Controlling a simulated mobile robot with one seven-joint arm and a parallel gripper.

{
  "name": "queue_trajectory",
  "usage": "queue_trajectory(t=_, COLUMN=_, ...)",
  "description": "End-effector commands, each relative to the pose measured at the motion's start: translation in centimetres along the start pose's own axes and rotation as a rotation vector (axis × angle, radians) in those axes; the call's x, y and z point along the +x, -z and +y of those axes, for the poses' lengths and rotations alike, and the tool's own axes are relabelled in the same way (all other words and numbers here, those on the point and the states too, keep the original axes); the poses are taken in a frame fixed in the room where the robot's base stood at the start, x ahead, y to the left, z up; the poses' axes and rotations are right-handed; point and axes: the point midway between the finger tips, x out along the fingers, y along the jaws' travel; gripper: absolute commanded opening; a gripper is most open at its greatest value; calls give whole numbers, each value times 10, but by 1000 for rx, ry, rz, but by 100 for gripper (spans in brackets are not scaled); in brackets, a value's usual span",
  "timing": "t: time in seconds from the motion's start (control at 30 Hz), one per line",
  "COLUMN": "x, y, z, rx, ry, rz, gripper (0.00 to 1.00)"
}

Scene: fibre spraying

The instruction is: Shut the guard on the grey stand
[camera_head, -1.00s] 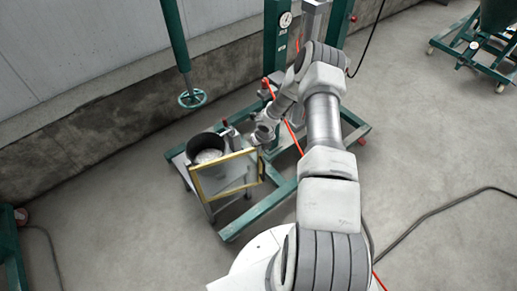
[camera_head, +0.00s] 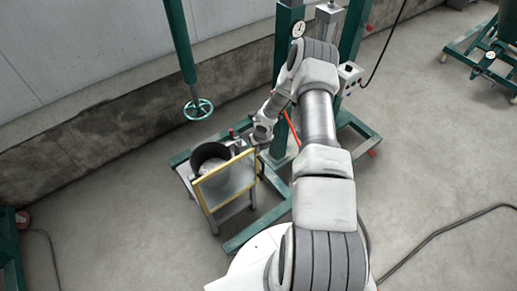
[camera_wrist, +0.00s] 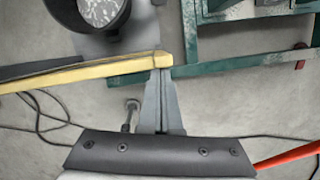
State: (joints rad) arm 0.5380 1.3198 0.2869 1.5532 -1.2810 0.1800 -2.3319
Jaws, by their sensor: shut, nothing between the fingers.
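The guard (camera_head: 199,192) is a clear panel in a yellow frame, standing partly open at an angle in front of the grey stand (camera_head: 237,207). A dark round pot with pale contents sits on the stand behind it. In the wrist view the guard's yellow top bar (camera_wrist: 90,69) runs from the left edge to my fingertips. My gripper (camera_wrist: 160,75) is shut and empty, its tips overlapping the bar's right end. They look to be at or against it; exact contact is unclear. In the head view my gripper (camera_head: 252,142) is small, by the guard's right edge.
A green frame with a gauge (camera_head: 298,29) stands behind the arm, its green base beams on the floor beside the stand. A green post with a handwheel (camera_head: 198,109) hangs to the left. A cable (camera_head: 440,240) lies on the floor at right.

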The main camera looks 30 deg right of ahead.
Motion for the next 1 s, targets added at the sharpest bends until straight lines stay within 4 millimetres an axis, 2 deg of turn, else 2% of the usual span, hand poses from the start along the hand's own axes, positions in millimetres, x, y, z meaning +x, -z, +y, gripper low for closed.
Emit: queue_trajectory(t=1.0, x=-1, y=-5, z=6, rx=-1, ry=-2, rz=-11, gripper=0)
